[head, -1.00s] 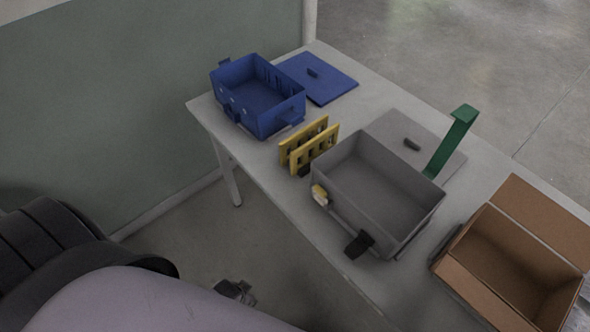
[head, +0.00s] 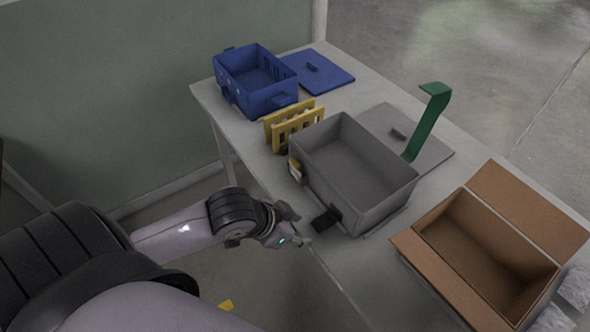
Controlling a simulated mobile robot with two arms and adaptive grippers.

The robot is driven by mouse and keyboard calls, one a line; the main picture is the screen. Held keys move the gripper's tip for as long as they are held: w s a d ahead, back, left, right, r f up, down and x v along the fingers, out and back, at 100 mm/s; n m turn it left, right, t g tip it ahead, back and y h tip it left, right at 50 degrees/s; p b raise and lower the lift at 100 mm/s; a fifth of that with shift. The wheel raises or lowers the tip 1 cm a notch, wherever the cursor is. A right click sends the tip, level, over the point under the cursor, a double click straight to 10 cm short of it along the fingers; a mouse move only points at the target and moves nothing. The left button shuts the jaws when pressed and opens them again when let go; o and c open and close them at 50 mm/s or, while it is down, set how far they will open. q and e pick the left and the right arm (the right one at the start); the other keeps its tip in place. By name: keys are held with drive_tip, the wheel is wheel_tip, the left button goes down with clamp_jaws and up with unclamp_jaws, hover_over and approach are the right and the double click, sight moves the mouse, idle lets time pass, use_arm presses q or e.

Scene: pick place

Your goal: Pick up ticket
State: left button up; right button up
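No thing in the head view is clearly readable as a ticket. A small yellow and white piece (head: 295,170) sits against the left side of the grey open box (head: 389,205); it is too small to identify. My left gripper (head: 300,226) is near the table's front edge, below and left of the grey box. Its fingers look spread, with nothing seen between them. It is apart from the yellow and white piece. My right gripper is out of view.
A blue open box (head: 263,102) and its blue lid (head: 330,75) stand at the back. Yellow racks (head: 292,124) stand beside the grey box. A green bent strip (head: 428,120) rises by the grey lid (head: 425,147). A cardboard box (head: 440,275) is at right.

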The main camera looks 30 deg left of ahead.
use_arm(q)
drive_tip(key=w+a+r, duration=0.5)
drive_tip(key=a+r, duration=0.1)
drive_tip(key=r, duration=0.1)
drive_tip(key=n+y, duration=0.1)
drive_tip(key=n, duration=0.2)
approach(295, 162)
drive_tip(key=x, duration=0.4)
drive_tip(key=shift+s+f, duration=0.15)
drive_tip(key=shift+s, duration=0.05)
drive_tip(key=p+x, duration=0.1)
drive_tip(key=x, duration=0.3)
drive_tip(key=shift+w, duration=0.25)
drive_tip(key=c, duration=0.4)
